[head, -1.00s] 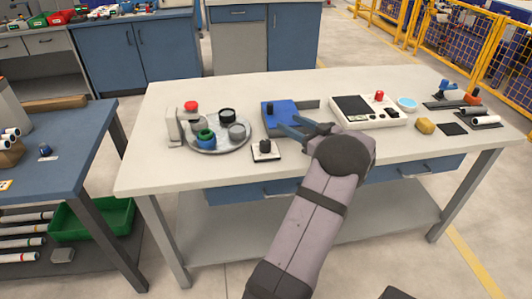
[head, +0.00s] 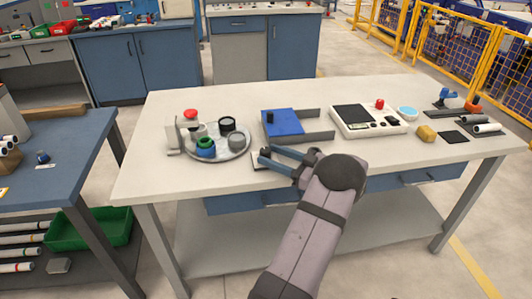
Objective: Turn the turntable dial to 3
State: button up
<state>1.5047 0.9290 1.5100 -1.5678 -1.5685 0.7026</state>
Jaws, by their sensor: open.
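The turntable (head: 222,156) is a round silver plate at the left of the white-topped workbench. A blue-and-green cup (head: 205,148), a black cup (head: 227,124) and a grey cup (head: 236,141) stand on it. The dial's small pale base plate (head: 259,167) lies right of the turntable, near the bench's front edge. My gripper (head: 262,155) is open, with its two blue-grey fingers pointing left over the dial. The fingers hide the dial's black knob and most of its base. I cannot tell whether they touch the knob, and no dial number is readable.
A red-topped device (head: 190,117) stands behind the turntable's left side. A blue block (head: 283,122) with grey rails lies just behind my gripper. A white console (head: 368,121) and a yellow lump (head: 426,133) are to the right. The bench's front left is clear.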

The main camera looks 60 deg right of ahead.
jog(key=shift+w+a, duration=0.1)
jog(key=shift+w, duration=1.25)
jog(key=c, duration=1.1)
jog(key=shift+o, duration=0.2)
jog(key=shift+r+m+h+p, duration=0.1)
jog(key=shift+m+h+p, duration=0.2)
jog(key=shift+h, duration=0.1)
